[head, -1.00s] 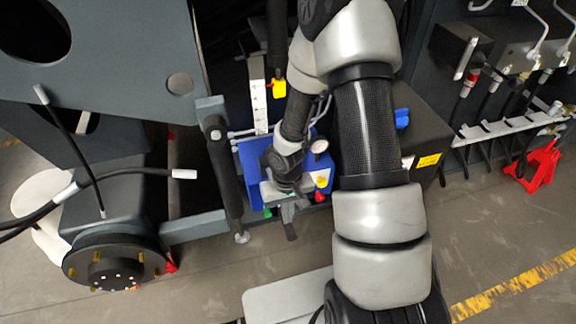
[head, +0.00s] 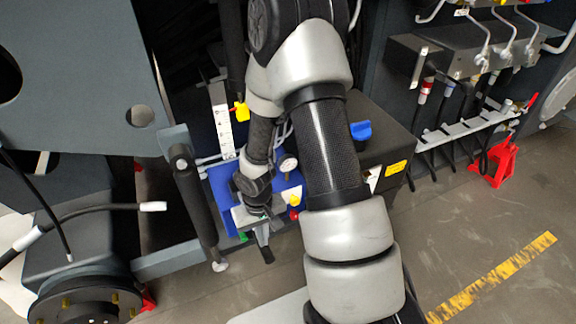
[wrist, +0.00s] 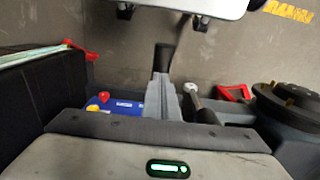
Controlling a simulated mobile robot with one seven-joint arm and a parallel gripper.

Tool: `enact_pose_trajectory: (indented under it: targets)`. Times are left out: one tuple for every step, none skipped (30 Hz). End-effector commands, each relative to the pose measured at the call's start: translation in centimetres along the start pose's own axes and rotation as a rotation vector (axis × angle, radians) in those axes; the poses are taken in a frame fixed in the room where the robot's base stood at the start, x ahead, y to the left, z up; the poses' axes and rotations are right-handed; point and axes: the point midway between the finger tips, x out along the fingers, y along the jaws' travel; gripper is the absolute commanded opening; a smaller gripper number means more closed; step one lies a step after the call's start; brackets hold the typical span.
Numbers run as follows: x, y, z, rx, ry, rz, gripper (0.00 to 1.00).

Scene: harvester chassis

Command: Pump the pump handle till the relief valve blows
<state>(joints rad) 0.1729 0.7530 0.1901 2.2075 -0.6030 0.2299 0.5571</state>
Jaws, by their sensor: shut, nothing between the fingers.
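A blue pump unit (head: 222,187) sits low beside the machine frame, with a round gauge (head: 289,163) and small red and yellow caps; the caps also show in the wrist view (wrist: 104,96). I cannot tell which part is the relief valve. My gripper (head: 262,236) is over the front of the pump unit. In the wrist view my gripper's grey fingers (wrist: 166,98) are together, with nothing seen between them. A black grip (wrist: 163,57), seemingly the pump handle's end, shows just past the fingertips. Whether they touch it is unclear. My arm hides part of the pump.
A black cylinder (head: 194,203) on a grey bracket stands close left of the pump. A dark box (head: 385,145) with a blue knob is to the right. Hoses and a white rack (head: 465,132) are farther right, by a red stand (head: 493,166). The floor at lower right is clear.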

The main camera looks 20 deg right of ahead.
Motion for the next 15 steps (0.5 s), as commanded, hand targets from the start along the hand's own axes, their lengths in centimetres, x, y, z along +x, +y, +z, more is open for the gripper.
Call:
enact_pose_trajectory:
  targets:
    - [0.6,0.0,-0.1,0.000,0.001,0.000,0.00]
    - [0.9,0.0,-0.1,0.000,0.001,0.000,0.00]
    - [1.2,0.0,-0.1,0.000,0.001,0.000,0.00]
    - [1.5,0.0,-0.1,0.000,0.001,0.000,0.00]
    - [1.7,0.0,-0.2,0.000,0.001,0.000,0.00]
    - [2.0,0.0,-0.2,0.001,0.001,0.000,0.00]
    - [2.2,0.0,-0.2,0.001,0.002,0.000,0.00]
    - [2.4,0.0,-0.2,0.001,0.002,0.000,0.00]
    - [2.7,0.0,-0.3,0.001,0.002,0.000,0.00]
    - [3.0,0.0,-0.3,0.001,0.002,0.000,0.00]
    - [3.2,0.0,-0.3,0.001,0.002,0.000,0.00]
    - [3.5,0.0,-0.3,0.001,0.002,0.000,0.00]
    - [3.7,0.0,-0.4,0.001,0.002,0.000,0.00]
    - [3.9,0.0,-0.4,0.000,0.003,0.000,0.00]
    - [4.2,0.0,-0.4,0.000,0.003,0.000,0.00]
